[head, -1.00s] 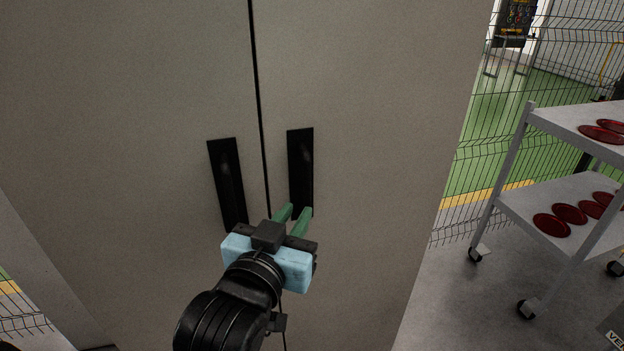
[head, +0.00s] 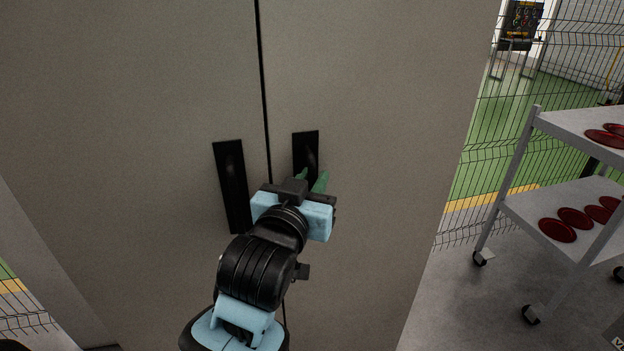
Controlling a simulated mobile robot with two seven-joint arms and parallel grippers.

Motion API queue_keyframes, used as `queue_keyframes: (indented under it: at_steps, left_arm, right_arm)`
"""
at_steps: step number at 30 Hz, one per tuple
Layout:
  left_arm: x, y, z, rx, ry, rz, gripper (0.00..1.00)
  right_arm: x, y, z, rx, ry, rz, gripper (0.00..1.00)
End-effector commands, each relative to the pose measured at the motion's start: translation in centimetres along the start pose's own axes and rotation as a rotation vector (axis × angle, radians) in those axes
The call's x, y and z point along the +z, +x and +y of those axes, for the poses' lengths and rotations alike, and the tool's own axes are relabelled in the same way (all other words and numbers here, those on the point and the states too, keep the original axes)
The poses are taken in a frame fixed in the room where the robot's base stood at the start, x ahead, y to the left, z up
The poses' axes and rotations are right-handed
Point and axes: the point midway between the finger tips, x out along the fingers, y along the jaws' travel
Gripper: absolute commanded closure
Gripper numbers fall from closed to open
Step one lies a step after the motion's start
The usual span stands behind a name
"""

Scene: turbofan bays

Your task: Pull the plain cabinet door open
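The plain grey cabinet fills the middle of the head view, with a left door (head: 130,90) and a right door (head: 370,110) that meet at a dark vertical seam. Both doors look shut. A black handle (head: 231,185) is on the left door and another black handle (head: 306,150) is on the right door. My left gripper (head: 312,181) is in front of the lower part of the right handle, its green fingers apart and pointing at it. The gripper hides the handle's lower end. I cannot tell whether the fingers touch the handle. My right gripper is not in view.
A grey wheeled trolley (head: 533,170) with red discs (head: 575,218) on its shelves stands to the right. A wire mesh fence (head: 480,160) runs behind it. Grey floor (head: 450,300) lies clear between cabinet and trolley.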

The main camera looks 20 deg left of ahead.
Motion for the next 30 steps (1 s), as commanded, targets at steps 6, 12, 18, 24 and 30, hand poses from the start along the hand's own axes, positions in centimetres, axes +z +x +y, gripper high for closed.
queue_keyframes:
  at_steps: [6,12,18,24,30]
  left_arm:
    - [0.02,0.37,-0.03,-0.001,0.0,0.0,0.82]
    - [0.02,0.35,-0.03,-0.001,0.0,0.0,0.92]
    - [0.03,0.33,-0.03,-0.001,0.0,-0.001,1.0]
    - [0.04,0.34,-0.01,0.0,0.0,-0.001,1.0]
    - [0.03,0.55,0.13,0.008,0.0,-0.002,1.0]
  right_arm:
    - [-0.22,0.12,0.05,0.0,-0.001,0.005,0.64]
    - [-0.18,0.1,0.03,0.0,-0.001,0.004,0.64]
    - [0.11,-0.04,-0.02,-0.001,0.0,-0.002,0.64]
    - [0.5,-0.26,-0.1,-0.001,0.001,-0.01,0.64]
    - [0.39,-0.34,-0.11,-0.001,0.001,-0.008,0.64]
